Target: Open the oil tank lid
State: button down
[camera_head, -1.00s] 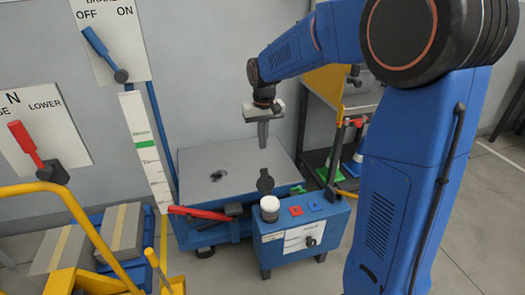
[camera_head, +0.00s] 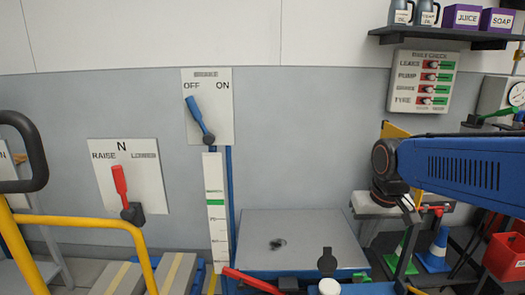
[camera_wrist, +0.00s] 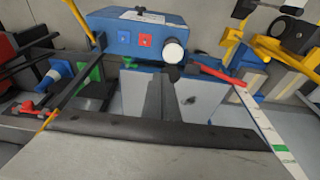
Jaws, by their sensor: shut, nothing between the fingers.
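The white round cap (camera_head: 329,287) on the blue box shows at the bottom edge of the head view. In the wrist view the white cap (camera_wrist: 173,53) sits on the edge of the blue box (camera_wrist: 125,40), with the dark part (camera_wrist: 172,73) close by.
A grey platform (camera_head: 300,240) lies behind the box, with a red handle (camera_head: 250,279) at its front left. Wall levers, blue (camera_head: 200,118) and red (camera_head: 119,182), are at the left. A yellow rail (camera_head: 90,222) is at the lower left. A shelf (camera_head: 440,38) hangs upper right.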

jog(key=s+d+f+t, duration=0.1)
jog(key=s+d+f, duration=0.1)
jog(key=s, duration=1.3)
jog(key=shift+s+f+t, duration=0.2)
jog(key=shift+f+t, duration=0.2)
jog(key=shift+f, duration=0.2)
jog(key=c, duration=2.5)
grip_release()
jog(key=shift+s+f, duration=0.2)
jog(key=shift+s, duration=0.15)
jog(key=o, duration=1)
jog(key=shift+s+f, duration=0.1)
jog(key=shift+s, duration=0.05)
jog(key=w+r, duration=0.2)
jog(key=w, duration=0.2)
jog(key=w+a+r+g, duration=0.1)
jog(key=w+r, duration=0.1)
jog(key=w, duration=0.3)
jog(key=w+a+r+g, duration=0.1)
jog(key=w+r, duration=0.1)
jog(key=w, duration=0.3)
jog(key=shift+w+a+r, duration=0.15)
jog(key=shift+r, duration=0.1)
jog(key=g, duration=0.3)
send_over(328, 248)
jog(key=f, duration=0.1)
notch_tip(328, 248, down, 17)
jog(key=shift+c, duration=0.6)
grip_shut()
